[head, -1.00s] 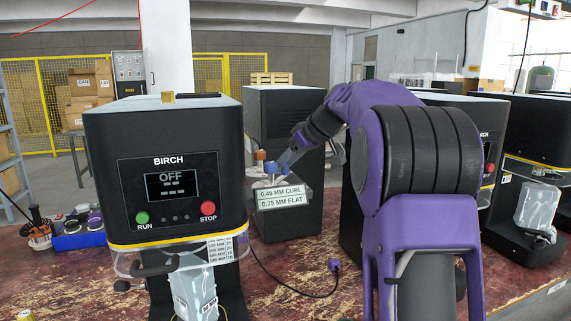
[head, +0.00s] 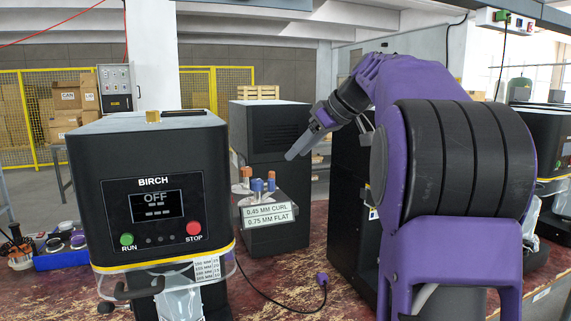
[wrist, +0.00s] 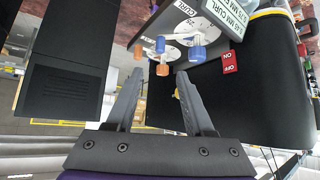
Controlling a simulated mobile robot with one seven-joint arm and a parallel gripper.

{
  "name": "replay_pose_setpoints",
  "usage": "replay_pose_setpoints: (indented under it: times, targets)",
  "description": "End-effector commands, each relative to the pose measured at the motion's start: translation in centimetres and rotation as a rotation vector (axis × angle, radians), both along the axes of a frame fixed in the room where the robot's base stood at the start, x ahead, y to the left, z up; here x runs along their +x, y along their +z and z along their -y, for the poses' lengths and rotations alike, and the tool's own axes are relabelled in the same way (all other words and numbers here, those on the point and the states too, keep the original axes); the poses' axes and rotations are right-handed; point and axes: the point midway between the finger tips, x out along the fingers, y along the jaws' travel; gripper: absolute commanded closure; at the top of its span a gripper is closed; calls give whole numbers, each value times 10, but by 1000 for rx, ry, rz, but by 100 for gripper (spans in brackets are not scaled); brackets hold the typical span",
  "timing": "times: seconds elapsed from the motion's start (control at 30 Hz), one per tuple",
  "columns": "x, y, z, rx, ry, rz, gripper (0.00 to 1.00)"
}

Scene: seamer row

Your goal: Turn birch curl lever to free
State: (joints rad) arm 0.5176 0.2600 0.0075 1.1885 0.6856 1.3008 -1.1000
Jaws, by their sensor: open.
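The black BIRCH machine (head: 150,185) stands at the left in the head view, its display reading OFF. My gripper (head: 298,148) is raised to the right of the machine, above and right of a gauge box (head: 268,233) marked 0.45 MM CURL and 0.75 MM FLAT. In the wrist view my gripper (wrist: 156,80) is open and empty, with the box's orange and blue pegs (wrist: 161,46) beyond the fingertips.
A red ON/OFF switch (wrist: 229,62) shows on a black housing in the wrist view. A black cabinet (head: 270,130) stands behind the gauge box. A cable (head: 275,290) lies on the worn red bench (head: 245,300). A blue tray (head: 62,258) sits at far left.

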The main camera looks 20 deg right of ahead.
Motion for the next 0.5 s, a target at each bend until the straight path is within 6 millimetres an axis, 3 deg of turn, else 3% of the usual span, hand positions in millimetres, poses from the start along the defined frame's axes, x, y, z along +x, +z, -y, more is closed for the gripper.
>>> replay_pose_setpoints:
  times: [0.2,0.5]
  targets:
    - [-21,25,12,0,1,1,47]
    - [-27,31,15,1,1,0,47]
